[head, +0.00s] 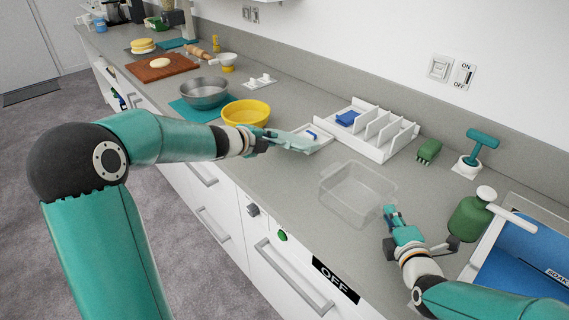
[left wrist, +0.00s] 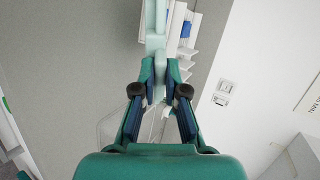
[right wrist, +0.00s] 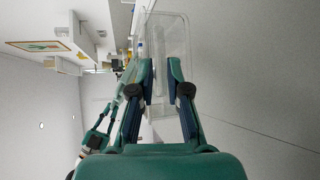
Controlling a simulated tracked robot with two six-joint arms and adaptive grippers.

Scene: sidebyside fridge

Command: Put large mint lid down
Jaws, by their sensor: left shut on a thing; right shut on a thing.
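The large mint lid (head: 292,142) is a pale mint panel, and my left gripper (head: 268,138) is shut on its near end, holding it over the counter. In the left wrist view the lid (left wrist: 153,38) stretches out from between the left fingertips (left wrist: 164,72). A clear, empty rectangular container (head: 352,188) stands on the counter to the right of the lid. My right gripper (head: 391,214) is shut on the container's near right wall. In the right wrist view the clear container (right wrist: 172,45) lies just beyond the right fingertips (right wrist: 160,72).
A white divided rack (head: 385,145) with a blue item stands behind the container. A yellow bowl (head: 246,112) and a metal bowl (head: 204,94) are to the left of the lid. A green brush (head: 428,151) and a blue basin (head: 515,265) are on the right. Bare counter lies around the container.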

